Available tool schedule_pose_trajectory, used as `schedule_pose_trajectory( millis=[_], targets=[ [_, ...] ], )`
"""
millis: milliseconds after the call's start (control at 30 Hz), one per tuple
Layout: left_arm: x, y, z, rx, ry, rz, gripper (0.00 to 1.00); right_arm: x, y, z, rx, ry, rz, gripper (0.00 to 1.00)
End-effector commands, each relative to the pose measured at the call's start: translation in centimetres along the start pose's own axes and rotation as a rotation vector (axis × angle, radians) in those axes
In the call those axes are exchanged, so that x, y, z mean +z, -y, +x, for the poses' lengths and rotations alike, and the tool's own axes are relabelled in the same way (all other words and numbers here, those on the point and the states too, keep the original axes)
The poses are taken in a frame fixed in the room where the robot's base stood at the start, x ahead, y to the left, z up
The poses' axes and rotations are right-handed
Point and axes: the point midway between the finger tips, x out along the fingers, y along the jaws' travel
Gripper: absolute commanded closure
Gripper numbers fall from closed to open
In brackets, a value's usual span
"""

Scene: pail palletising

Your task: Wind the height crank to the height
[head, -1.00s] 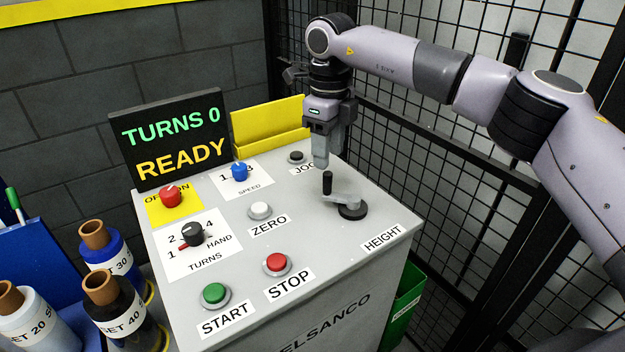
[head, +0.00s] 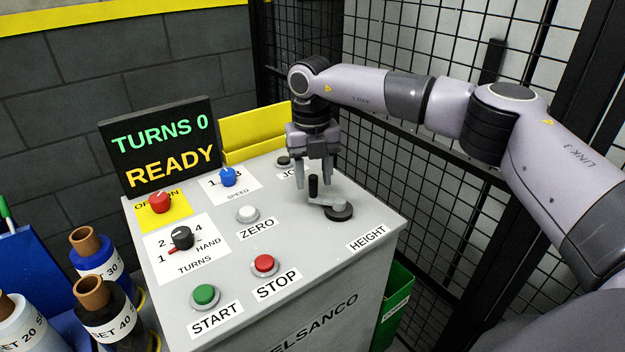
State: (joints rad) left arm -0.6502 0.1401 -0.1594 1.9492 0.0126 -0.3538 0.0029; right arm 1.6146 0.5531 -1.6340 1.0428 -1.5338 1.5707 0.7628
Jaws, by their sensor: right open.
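The height crank (head: 328,208) sits on the grey machine top near its right edge. It has a grey arm on a black round base and an upright black handle (head: 313,187) at the arm's left end. The HEIGHT label (head: 367,238) lies in front of it. My right gripper (head: 313,184) points down at the handle with its fingers open. The fingers appear to straddle the handle's upper part, but I cannot tell whether they touch it. The display (head: 160,148) reads TURNS 0 and READY. My left gripper is not in view.
The panel also holds a red OFF/ON knob (head: 160,202), a blue speed knob (head: 228,177), a black turns knob (head: 181,238), and ZERO (head: 247,214), STOP (head: 264,264) and START (head: 204,295) buttons. Spools (head: 106,312) stand at lower left. Black mesh fencing (head: 400,150) rises behind my right arm.

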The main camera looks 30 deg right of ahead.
Motion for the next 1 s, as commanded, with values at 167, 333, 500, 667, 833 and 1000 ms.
schedule_pose_trajectory(
  millis=[167,333,500,667,833,1000],
  targets=[
    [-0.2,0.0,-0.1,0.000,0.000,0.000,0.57,0.0,0.0,1.7,0.000,0.000,-0.001,0.54],
    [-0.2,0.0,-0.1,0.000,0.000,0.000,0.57,0.0,0.0,2.0,0.000,0.001,-0.001,0.54],
    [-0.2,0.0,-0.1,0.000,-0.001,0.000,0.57,0.0,0.0,2.0,0.000,0.001,-0.002,0.64],
    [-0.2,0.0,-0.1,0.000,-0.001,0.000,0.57,0.0,0.0,2.0,0.000,0.001,-0.002,1.00],
    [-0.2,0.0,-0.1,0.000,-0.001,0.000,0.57,0.0,0.0,2.0,0.000,0.001,-0.006,1.00],
    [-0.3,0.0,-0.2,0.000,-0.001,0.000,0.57,-0.2,-0.1,1.9,0.001,0.001,-0.042,1.00]
  ],
)
